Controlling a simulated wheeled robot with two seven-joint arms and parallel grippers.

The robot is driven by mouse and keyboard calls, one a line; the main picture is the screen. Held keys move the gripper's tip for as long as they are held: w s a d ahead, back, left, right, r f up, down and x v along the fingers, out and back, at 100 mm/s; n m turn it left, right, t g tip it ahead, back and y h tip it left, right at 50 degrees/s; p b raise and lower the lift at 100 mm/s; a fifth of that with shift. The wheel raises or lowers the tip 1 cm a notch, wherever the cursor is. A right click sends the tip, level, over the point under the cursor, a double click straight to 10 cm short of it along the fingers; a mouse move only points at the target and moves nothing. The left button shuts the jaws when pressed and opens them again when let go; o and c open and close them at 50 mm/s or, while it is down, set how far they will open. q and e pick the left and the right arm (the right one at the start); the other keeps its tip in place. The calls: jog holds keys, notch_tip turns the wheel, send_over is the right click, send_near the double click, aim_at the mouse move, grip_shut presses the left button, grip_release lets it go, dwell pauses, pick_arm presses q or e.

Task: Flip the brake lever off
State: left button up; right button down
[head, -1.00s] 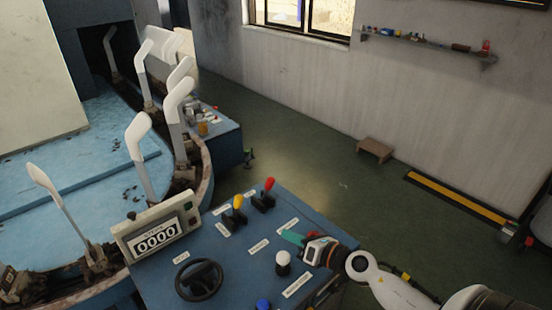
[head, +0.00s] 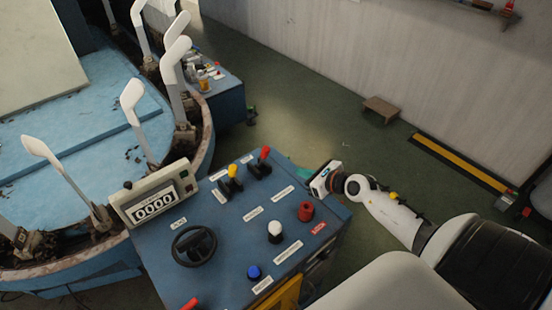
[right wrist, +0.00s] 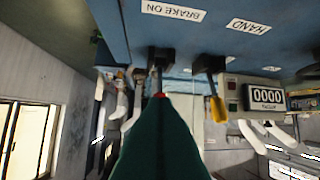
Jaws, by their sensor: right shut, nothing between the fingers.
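The brake lever is the red-tipped lever (head: 264,154) on the blue control panel (head: 225,245), near its far edge. It stands up from a black base, and its label reads "BRAKE ON" (right wrist: 174,10) in the right wrist view, where the panel appears upside down. My right gripper (head: 303,174) is shut and empty, to the right of the lever at the panel's far right edge. In the right wrist view its dark green fingers (right wrist: 160,105) point toward the lever, whose red tip shows just beyond them. Any contact cannot be told. My left gripper is not in view.
A yellow lever (head: 232,173) stands close left of the red one. The panel also has a black handwheel (head: 194,246), white knob (head: 275,230), red button (head: 306,211), blue button (head: 254,271) and counter box (head: 153,201). The boarding machine with white forms (head: 133,98) is left.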

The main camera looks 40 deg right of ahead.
jog(key=w+a+f+p, duration=0.1)
jog(key=w+a+f, duration=0.1)
jog(key=w, duration=0.9)
jog(key=shift+a, duration=0.25)
jog(key=shift+d, duration=0.15)
